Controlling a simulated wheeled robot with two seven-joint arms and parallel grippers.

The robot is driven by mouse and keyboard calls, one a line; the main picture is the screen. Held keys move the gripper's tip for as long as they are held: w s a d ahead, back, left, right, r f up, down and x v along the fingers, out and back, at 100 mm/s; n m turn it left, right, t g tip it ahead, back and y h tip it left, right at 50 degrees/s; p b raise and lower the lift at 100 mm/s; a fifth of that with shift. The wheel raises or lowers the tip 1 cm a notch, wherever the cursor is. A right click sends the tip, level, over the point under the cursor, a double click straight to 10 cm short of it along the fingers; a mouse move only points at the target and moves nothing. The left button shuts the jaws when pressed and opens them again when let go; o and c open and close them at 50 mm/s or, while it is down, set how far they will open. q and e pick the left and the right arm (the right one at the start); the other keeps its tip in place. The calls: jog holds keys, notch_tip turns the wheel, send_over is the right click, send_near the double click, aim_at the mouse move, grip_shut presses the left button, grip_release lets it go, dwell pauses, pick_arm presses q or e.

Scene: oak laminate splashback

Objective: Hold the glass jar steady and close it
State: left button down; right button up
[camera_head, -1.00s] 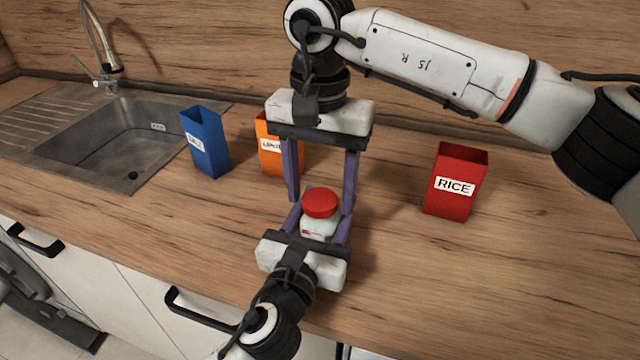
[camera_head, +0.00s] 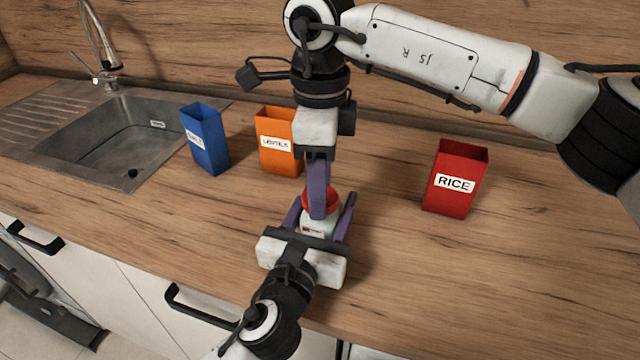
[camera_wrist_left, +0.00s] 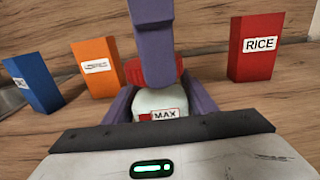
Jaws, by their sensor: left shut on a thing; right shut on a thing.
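The glass jar (camera_head: 312,228) stands upright on the counter with a red lid (camera_head: 306,203) on its top. In the left wrist view the jar (camera_wrist_left: 158,101) shows a label reading MAX, under the red lid (camera_wrist_left: 135,73). My left gripper (camera_head: 322,212) comes from the front and is shut on the jar's body, one finger on each side. My right gripper (camera_head: 319,213) points down from above and is shut on the red lid. Its near finger hides part of the lid and jar. Whether the lid is fully seated cannot be told.
A blue box (camera_head: 207,142) and an orange box (camera_head: 277,142) labelled LENTILS stand behind to the left. A red RICE box (camera_head: 452,185) stands to the right. A sink (camera_head: 110,150) is at far left.

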jog(key=m, duration=1.5)
jog(key=o, duration=1.2)
jog(key=shift+o, duration=0.2)
notch_tip(320, 180, up, 12)
pick_arm(q)
jog(key=c, duration=0.7)
grip_release()
